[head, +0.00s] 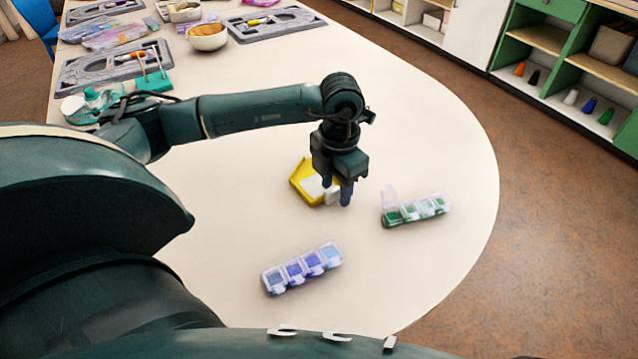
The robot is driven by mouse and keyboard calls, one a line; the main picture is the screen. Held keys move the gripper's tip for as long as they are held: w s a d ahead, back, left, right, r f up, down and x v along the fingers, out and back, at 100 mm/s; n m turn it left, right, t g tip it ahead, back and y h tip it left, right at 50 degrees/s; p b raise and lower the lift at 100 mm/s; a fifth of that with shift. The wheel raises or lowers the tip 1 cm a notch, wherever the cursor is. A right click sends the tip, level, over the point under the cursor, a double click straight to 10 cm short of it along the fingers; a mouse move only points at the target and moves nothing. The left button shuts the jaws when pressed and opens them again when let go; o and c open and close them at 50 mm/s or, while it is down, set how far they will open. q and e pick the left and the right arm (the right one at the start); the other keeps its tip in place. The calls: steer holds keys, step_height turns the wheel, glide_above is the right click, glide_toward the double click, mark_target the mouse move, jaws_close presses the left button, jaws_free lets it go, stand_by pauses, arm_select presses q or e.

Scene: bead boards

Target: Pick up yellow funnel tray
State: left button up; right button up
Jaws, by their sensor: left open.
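The yellow funnel tray (301,178) lies on the pale table, left of and partly behind my left gripper. Its inside looks white, and its right part is hidden by the gripper. My left gripper (337,196) points down with its fingers apart, over or beside the tray's right side. I cannot tell whether the fingers touch the tray. My right gripper is not in view.
A bead box with green beads (416,210) has a lid raised, right of the gripper. A bead box with blue and purple beads (302,268) lies nearer me. A bowl (207,42) and grey trays (276,24) stand at the back. The table's curved edge is at right.

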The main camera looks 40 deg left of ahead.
arm_select(q)
jaws_close()
stand_by(0.3)
stand_by(0.3)
steer(key=shift+r, duration=0.1)
